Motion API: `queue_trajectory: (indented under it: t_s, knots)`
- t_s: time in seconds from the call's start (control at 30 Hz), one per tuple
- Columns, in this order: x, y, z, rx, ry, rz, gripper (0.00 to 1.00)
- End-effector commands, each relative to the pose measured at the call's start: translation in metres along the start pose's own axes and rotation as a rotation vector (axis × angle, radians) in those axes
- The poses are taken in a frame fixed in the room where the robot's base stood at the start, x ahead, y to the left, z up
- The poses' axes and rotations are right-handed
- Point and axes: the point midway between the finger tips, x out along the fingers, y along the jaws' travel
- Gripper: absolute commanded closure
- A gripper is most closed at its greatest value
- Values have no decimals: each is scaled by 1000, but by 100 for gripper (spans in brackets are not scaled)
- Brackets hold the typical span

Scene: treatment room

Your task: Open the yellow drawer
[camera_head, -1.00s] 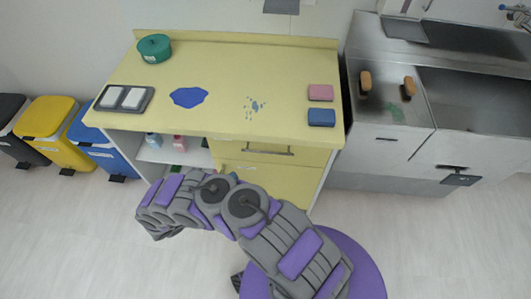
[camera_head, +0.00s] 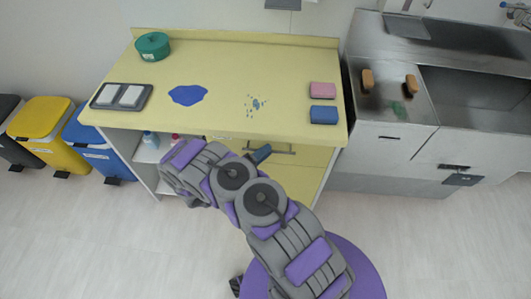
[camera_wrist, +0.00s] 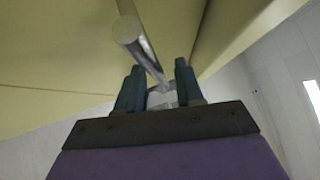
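The yellow drawer (camera_head: 312,156) is in the front of the yellow-topped cabinet, just under the counter, and looks closed. Its metal bar handle (camera_head: 284,151) shows just right of my gripper (camera_head: 260,154), of which only a dark fingertip shows past my arm in the head view. In the wrist view my gripper (camera_wrist: 158,88) is open, its two dark fingers apart. The round handle bar (camera_wrist: 136,42) runs from the top toward the gap between the fingers. I cannot tell whether the fingers touch it.
A metal sink unit (camera_head: 400,140) stands right, bins (camera_head: 40,125) left. Front floor is clear.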

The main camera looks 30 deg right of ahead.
Motion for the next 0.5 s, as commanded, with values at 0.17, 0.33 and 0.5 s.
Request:
queue_trajectory:
  t_s: [0.17, 0.33, 0.5]
  knots:
    - [10, 1, -2, -2, 3, 3, 64]
    - [7, -1, 0, -2, 1, -2, 64]
    - [6, -1, 0, -2, 1, -3, 74]
